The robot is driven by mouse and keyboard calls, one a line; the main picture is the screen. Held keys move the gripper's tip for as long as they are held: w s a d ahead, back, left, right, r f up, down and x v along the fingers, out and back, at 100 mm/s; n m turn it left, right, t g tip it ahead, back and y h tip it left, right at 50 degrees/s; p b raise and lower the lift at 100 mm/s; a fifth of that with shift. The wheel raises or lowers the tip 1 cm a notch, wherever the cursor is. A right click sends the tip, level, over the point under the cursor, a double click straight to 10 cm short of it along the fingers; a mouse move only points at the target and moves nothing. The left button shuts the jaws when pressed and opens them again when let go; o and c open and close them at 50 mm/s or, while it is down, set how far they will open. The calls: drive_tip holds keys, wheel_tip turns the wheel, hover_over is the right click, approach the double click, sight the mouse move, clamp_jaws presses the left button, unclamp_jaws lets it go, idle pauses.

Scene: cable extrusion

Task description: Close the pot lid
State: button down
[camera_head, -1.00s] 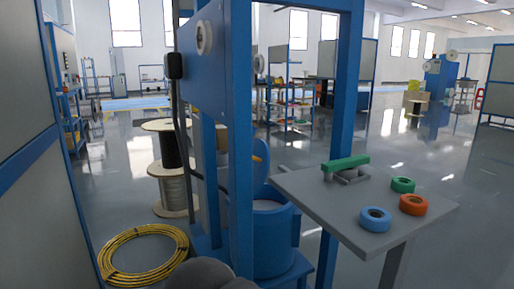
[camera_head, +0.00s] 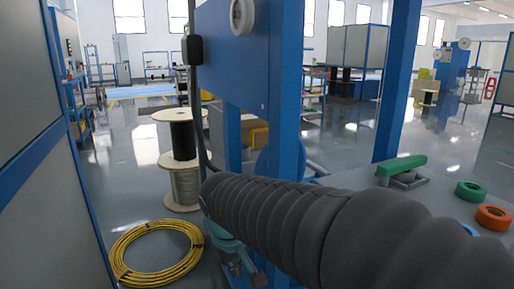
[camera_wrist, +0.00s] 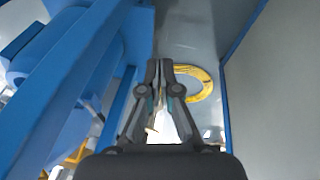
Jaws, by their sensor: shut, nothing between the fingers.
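The blue pot is mostly hidden in the head view behind my dark ribbed arm and the blue frame. A blue rounded part that looks like its raised lid (camera_head: 267,162) shows just above my arm, beside the post; the pot's rim and opening are out of sight. In the wrist view a blue rounded body (camera_wrist: 58,58) at left, behind the blue bars, may be the pot, but I cannot tell for sure. My gripper (camera_wrist: 160,66) is shut and empty, its fingertips together over the grey floor, touching nothing visible.
A blue post (camera_head: 286,110) and a blue beam stand close to my arm. A grey table (camera_head: 440,190) holds a green-handled tool (camera_head: 402,166) and tape rolls (camera_head: 470,191). A yellow cable coil (camera_head: 157,252) lies on the floor near cable spools (camera_head: 181,165). A grey panel is left.

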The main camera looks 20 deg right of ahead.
drive_tip(key=w+d+r+n+h, duration=0.1)
drive_tip(key=w+r+h, duration=0.25)
drive_tip(key=w, duration=0.85)
drive_tip(key=w+d+r+n+h, duration=0.15)
drive_tip(key=w+h, duration=0.25)
drive_tip(key=w, duration=0.7)
drive_tip(key=w+d+r+m+g+h, duration=0.1)
drive_tip(key=w+d+r+m+h, duration=0.15)
drive_tip(key=r, duration=0.45)
drive_tip(key=w+d+r+m+g+h, duration=0.1)
drive_tip(key=r+m+h, duration=0.15)
drive_tip(key=r, duration=0.45)
drive_tip(key=s+r+b+x, duration=0.1)
drive_tip(key=b+x, duration=0.1)
drive_tip(key=x, duration=1.2)
drive_tip(key=shift+d+n, duration=0.2)
drive_tip(key=shift+n, duration=0.15)
drive_tip(key=shift+d+r+h, duration=0.1)
drive_tip(key=shift+h, duration=0.15)
